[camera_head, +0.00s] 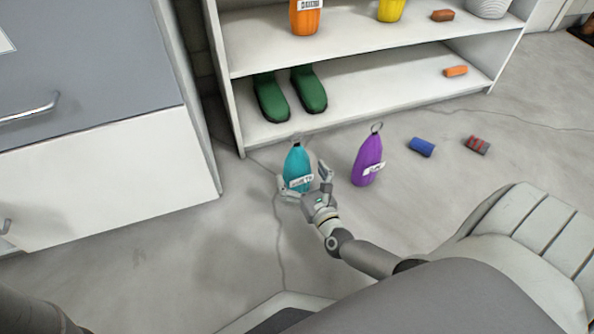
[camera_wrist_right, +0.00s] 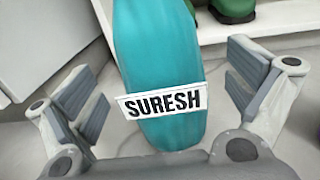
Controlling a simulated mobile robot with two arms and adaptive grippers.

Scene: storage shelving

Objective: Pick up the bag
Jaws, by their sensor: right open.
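A teal bag (camera_head: 297,162) stands upright on the floor in front of the shelf. In the right wrist view the teal bag (camera_wrist_right: 160,60) fills the middle and carries a white label reading "SURESH". My right gripper (camera_head: 304,182) is open at the near side of the teal bag. In the right wrist view the fingers of my right gripper (camera_wrist_right: 163,95) are spread to either side of it, with gaps showing. A purple bag (camera_head: 367,162) with a ring on top and a white label stands to the right. My left gripper is not seen.
The white shelf (camera_head: 390,85) behind holds green boots (camera_head: 290,93), an orange bag (camera_head: 305,17), a yellow bag (camera_head: 390,9) and small blocks. A blue block (camera_head: 422,147) and a red-grey block (camera_head: 477,145) lie on the floor. A cabinet (camera_head: 110,185) stands left.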

